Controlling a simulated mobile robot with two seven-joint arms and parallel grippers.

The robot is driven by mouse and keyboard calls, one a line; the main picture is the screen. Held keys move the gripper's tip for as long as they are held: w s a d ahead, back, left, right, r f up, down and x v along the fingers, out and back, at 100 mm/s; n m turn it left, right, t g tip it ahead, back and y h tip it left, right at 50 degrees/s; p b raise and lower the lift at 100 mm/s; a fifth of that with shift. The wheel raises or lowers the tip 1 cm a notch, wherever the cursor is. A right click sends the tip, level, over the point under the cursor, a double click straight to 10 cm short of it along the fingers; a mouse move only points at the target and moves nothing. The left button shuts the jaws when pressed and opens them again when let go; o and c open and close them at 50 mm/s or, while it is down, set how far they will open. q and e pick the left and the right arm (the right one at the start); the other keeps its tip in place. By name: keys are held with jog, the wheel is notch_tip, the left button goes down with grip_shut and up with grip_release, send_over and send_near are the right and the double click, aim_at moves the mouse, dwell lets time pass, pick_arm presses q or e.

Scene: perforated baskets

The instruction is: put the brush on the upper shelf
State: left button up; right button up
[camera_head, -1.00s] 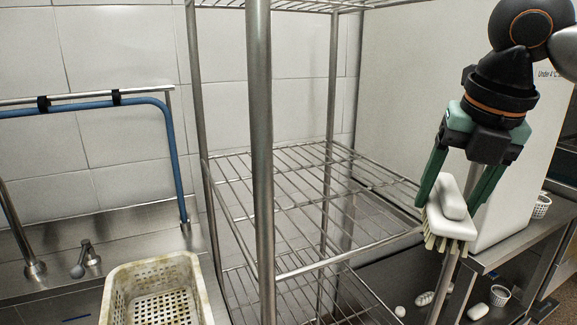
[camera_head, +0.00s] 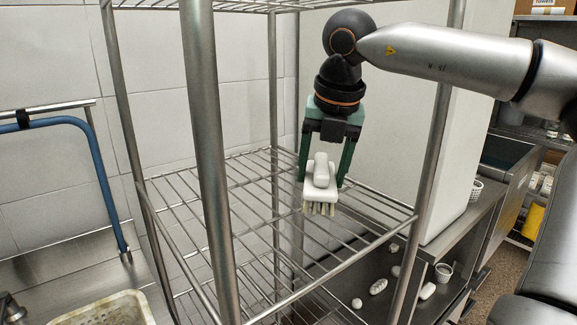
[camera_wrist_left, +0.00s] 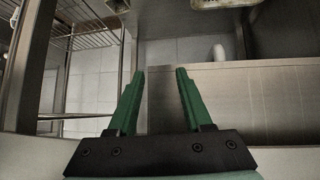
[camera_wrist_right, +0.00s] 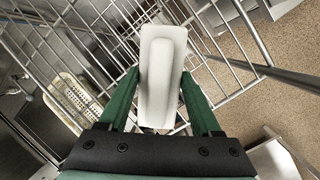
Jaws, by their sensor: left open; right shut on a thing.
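The white brush (camera_head: 320,180) has a block handle on top and pale bristles pointing down. My right gripper (camera_head: 325,178) is shut on the brush and holds it over the wire shelf (camera_head: 250,215) of the metal rack. I cannot tell exactly how far the bristles are above the wires. In the right wrist view the brush (camera_wrist_right: 162,75) lies between the green fingers, with shelf wires behind it. My left gripper (camera_wrist_left: 158,85) is open and empty in the left wrist view, over a metal surface; it is not in the head view.
A thick rack post (camera_head: 208,150) stands in front at the left, another post (camera_head: 432,150) at the right. A further wire shelf is overhead. A perforated basket (camera_head: 105,312) is at lower left.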

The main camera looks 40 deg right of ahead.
jog(key=w, duration=0.2)
jog(key=w+p, duration=0.1)
jog(key=w, duration=0.1)
jog(key=w+p, duration=0.1)
jog(key=w, duration=0.2)
jog(key=shift+d+r, duration=0.1)
jog(key=shift+d, duration=0.3)
jog(key=shift+w, duration=0.4)
jog(key=shift+w+d, duration=0.1)
jog(key=shift+w, duration=0.45)
notch_tip(320, 180, down, 4)
jog(key=shift+r, duration=0.15)
pick_arm(q)
jog(key=shift+s+a+r, duration=0.45)
jog(key=shift+a+r, duration=0.15)
jog(key=shift+r, duration=0.05)
jog(key=shift+f, duration=0.1)
pick_arm(e)
jog(key=o, duration=1.5)
